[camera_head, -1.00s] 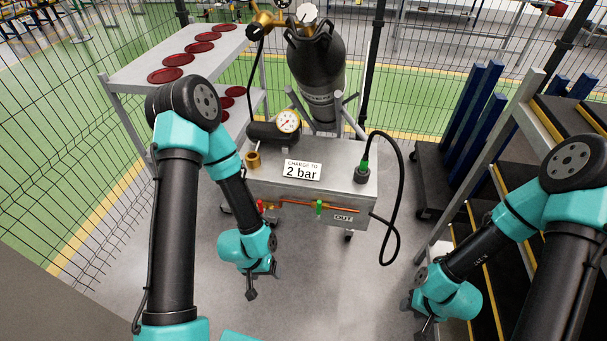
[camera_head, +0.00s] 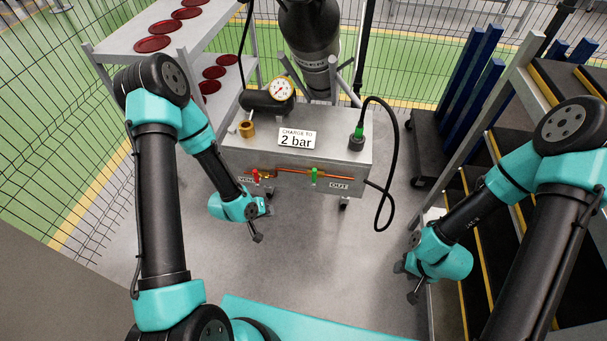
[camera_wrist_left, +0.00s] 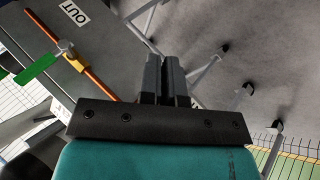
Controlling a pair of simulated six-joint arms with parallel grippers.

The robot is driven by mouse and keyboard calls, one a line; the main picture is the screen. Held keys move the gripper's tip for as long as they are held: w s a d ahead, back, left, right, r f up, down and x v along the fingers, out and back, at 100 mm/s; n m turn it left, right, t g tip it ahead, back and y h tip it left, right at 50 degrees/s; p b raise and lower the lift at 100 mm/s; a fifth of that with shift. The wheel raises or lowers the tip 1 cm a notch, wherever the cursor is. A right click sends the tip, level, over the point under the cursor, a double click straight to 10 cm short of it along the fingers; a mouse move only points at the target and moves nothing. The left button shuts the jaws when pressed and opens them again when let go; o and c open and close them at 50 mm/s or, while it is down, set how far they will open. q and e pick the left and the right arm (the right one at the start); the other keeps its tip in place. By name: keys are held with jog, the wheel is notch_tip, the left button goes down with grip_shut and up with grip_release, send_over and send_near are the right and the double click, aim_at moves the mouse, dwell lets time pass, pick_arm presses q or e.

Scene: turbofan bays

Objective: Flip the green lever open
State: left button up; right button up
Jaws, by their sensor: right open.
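The green lever (camera_head: 314,176) stands upright, across an orange pipe on the front of the grey charging box (camera_head: 350,152), just left of the OUT label. In the left wrist view the green lever (camera_wrist_left: 37,70) sticks out sideways from a yellow valve body on the pipe. My left gripper (camera_head: 257,236) is below and left of the lever, apart from it. Its two fingers (camera_wrist_left: 166,78) look pressed together, with nothing between them. My right gripper (camera_head: 411,284) is open, low and to the right of the box, far from the lever.
A red lever (camera_head: 256,176) is on the same pipe at the left. A black hose (camera_head: 394,170) loops down the box's right side. A stepped stand (camera_head: 480,240) is beside my right arm. The floor before the box is clear.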

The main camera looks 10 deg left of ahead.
aim_at(314, 176)
pick_arm(q)
jog(key=w+r+t+h, duration=0.1)
jog(key=w+r+n+t+h, duration=0.1)
jog(key=w, duration=0.1)
jog(key=w+t+h, duration=0.1)
jog(key=w, duration=0.1)
jog(key=shift+a+r+n, duration=0.4)
grip_shut()
jog(key=r+h, duration=0.1)
jog(key=r, duration=0.1)
jog(key=r+n+t+h, duration=0.1)
jog(key=h, duration=0.1)
jog(key=w+a+r+t+h, duration=0.1)
jog(key=r+h, duration=0.1)
jog(key=shift+r+n, duration=0.35)
jog(key=shift+n, duration=0.05)
jog(key=shift+w, duration=0.1)
jog(key=s+d+x, duration=0.1)
jog(key=s+x, duration=0.1)
jog(key=x, duration=1)
jog(key=shift+d, duration=0.7)
jog(key=shift+w+d+r, duration=0.1)
jog(key=shift+r, duration=0.1)
